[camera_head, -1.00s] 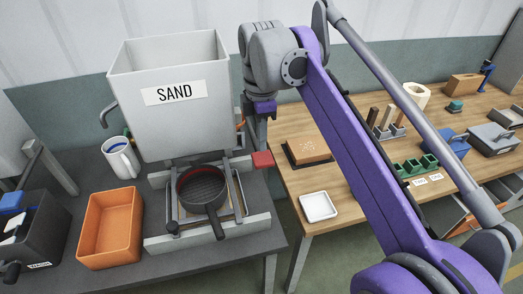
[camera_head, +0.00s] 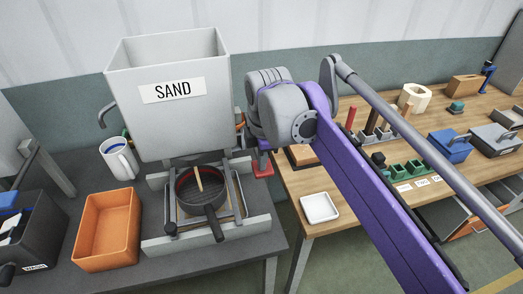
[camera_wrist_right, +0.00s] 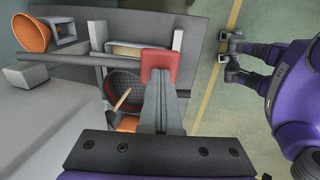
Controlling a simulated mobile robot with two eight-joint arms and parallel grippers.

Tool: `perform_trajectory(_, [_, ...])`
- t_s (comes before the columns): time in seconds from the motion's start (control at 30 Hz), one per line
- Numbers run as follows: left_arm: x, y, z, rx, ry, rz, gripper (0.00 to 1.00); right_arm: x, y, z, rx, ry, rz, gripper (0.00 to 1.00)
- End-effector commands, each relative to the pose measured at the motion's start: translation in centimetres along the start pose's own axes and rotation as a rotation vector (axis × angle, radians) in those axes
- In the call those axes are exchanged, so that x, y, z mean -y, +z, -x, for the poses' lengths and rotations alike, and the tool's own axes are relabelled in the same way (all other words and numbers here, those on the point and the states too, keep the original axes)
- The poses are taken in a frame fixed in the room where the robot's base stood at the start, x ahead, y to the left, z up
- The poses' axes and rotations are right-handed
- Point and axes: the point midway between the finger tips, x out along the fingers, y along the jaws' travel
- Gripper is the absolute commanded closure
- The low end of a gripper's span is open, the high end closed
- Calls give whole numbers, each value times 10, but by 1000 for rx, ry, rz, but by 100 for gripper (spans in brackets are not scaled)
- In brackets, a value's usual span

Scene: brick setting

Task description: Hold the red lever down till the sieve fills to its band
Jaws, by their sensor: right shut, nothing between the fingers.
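The red lever (camera_head: 263,170) sticks out at the right of the sand hopper (camera_head: 167,110). My right gripper (camera_head: 264,152) is shut and empty, its tips on top of the lever; in the right wrist view the fingers (camera_wrist_right: 163,108) reach over the red lever pad (camera_wrist_right: 158,66). The black sieve (camera_head: 186,206) with a red band inside sits on the stand under the hopper. A thin tan streak, seemingly falling sand (camera_head: 199,180), shows in it; the dark mesh shows around the streak. The streak also shows in the wrist view (camera_wrist_right: 123,99).
An orange bin (camera_head: 107,230) and a white mug (camera_head: 119,158) stand left of the stand. A white dish (camera_head: 319,208) lies on the wooden table (camera_head: 352,205) to the right, with a gap between the tables. My right arm crosses above that table.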

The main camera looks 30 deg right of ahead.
Motion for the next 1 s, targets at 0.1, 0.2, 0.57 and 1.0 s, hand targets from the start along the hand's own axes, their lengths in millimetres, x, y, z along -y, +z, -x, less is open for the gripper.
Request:
perform_trajectory(0.1, [0,10,-10,8,0,0,50,5,0,-25,1,34,0,100])
perform_trajectory(0.2, [0,11,-11,9,0,0,50,5,0,-31,0,34,0,100])
perform_trajectory(0.57, [0,11,-11,9,0,0,50,6,0,-32,-2,31,-1,100])
perform_trajectory(1.0, [0,11,-11,9,0,0,50,6,-1,-33,-3,29,0,100])
